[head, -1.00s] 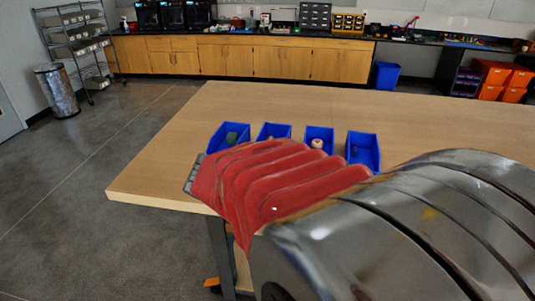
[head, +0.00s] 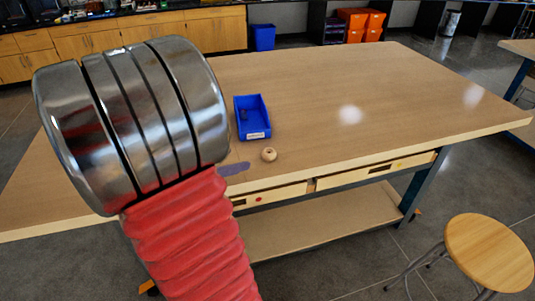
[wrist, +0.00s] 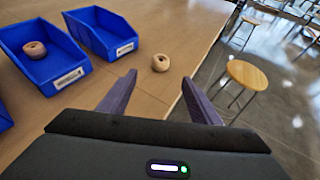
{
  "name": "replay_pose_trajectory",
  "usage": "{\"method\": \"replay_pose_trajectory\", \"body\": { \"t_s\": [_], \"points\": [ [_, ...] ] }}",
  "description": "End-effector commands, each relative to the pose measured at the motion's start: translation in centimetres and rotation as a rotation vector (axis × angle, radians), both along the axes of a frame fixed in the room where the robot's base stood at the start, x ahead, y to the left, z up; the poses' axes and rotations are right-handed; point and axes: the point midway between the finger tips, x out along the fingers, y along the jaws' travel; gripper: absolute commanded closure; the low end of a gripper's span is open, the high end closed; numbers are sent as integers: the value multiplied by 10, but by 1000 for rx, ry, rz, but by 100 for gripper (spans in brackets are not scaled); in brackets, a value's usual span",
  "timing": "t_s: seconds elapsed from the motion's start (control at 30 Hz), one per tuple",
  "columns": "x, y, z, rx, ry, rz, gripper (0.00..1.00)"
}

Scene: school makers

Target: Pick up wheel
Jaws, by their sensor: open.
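A small beige wheel (head: 269,154) with a centre hole lies on the wooden table (head: 360,90) near its front edge, just in front of a blue bin (head: 252,129). The wrist view shows this wheel (wrist: 160,63) ahead of my gripper (wrist: 159,80), roughly centred beyond the two fingertips. My gripper is open with nothing between its purple fingers, and the wheel is apart from them. In the head view my arm hides most of the gripper; only a purple part shows near the table edge.
In the wrist view, a second similar wheel (wrist: 34,50) sits inside the left blue bin (wrist: 62,75). The right blue bin (wrist: 112,44) stands beside it. A round wooden stool (head: 489,252) stands on the floor at right. The table's right side is clear.

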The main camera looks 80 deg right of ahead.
Motion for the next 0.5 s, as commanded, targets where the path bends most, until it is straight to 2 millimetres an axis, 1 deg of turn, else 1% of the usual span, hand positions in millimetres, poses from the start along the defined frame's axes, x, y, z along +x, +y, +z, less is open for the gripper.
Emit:
{"method": "replay_pose_trajectory", "body": {
  "t_s": [0.17, 0.5],
  "points": [
    [-7, -11, -6, 0, 0, -2, 42],
    [-29, -45, -22, 0, -1, -4, 42]
  ]
}}
